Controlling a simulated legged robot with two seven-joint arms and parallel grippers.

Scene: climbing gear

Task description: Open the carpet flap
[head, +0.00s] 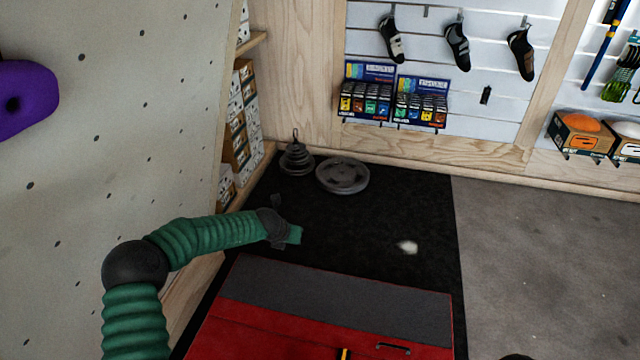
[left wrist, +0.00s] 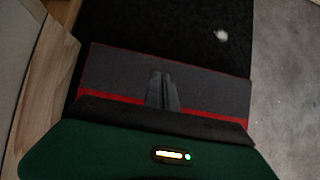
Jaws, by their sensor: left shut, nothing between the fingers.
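A red crash pad (head: 300,338) lies on the floor at the bottom of the head view, running out of the frame. A dark grey carpet strip (head: 340,308) lies flat across its far end. My left gripper (head: 296,235) hangs near the far edge of the pad, apart from it as far as I can see. In the left wrist view its fingers (left wrist: 163,90) are shut and empty, in front of the grey strip (left wrist: 115,75) and a red band. A dark handle (head: 394,347) and a small yellow-and-black piece (head: 344,353) show on the red part.
A black mat (head: 390,215) surrounds the pad, with a pale spot (head: 408,247) on it. A weight plate (head: 342,175) and a stack of weights (head: 296,158) stand at the back. The climbing wall (head: 110,130) closes the left; grey floor (head: 550,260) is free on the right.

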